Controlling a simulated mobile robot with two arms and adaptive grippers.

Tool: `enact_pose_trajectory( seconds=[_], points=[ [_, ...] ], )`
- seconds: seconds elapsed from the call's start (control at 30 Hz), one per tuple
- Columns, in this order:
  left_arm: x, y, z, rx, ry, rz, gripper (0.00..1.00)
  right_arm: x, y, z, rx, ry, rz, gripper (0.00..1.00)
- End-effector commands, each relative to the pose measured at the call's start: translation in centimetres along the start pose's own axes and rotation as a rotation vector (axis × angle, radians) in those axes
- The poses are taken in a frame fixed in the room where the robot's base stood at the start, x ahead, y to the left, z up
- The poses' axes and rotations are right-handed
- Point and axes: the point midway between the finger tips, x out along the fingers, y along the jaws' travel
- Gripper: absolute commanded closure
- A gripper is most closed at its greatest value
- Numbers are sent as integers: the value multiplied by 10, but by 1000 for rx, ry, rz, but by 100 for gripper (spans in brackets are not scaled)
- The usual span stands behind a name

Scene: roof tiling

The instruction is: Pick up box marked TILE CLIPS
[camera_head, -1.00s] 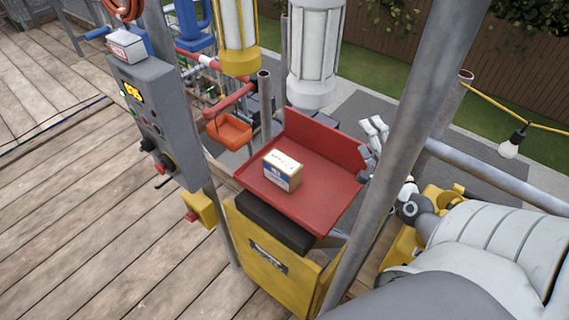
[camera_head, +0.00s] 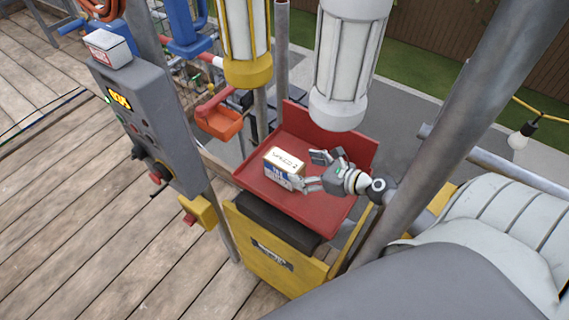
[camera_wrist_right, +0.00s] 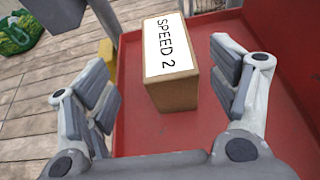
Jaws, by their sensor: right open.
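A small cardboard box (camera_head: 284,163) sits on the red tray (camera_head: 325,212). Its white top label reads "SPEED 2" in the right wrist view (camera_wrist_right: 168,50); a blue and white label on its side is too small to read. I see no readable TILE CLIPS marking. My right gripper (camera_head: 312,170) is open, just right of the box, fingers pointing toward it. In the right wrist view the box stands ahead, between the spread fingers, with gaps on both sides. My left gripper is not in view.
A grey control box (camera_head: 135,115) with a small white and red box (camera_head: 108,48) on top stands left. An orange bin (camera_head: 218,122) hangs behind. White (camera_head: 345,60) and yellow (camera_head: 245,40) cylinders hang above the tray. A metal pole (camera_head: 450,130) crosses before my right arm.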

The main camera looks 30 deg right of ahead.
Motion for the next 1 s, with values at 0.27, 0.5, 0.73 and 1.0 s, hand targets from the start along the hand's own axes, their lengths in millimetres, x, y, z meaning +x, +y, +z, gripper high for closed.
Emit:
enact_pose_trajectory(
  seconds=[0.27, 0.5, 0.73, 1.0],
  points=[
    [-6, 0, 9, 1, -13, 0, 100, 32, -1, 2, -2, -3, -3, 20],
    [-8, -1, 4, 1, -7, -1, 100, 47, -4, 2, -2, -2, -3, 20],
    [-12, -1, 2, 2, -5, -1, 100, 76, -8, 1, -1, -3, -3, 20],
    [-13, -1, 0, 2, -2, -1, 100, 88, -8, 0, -5, -1, -3, 20]
  ],
)
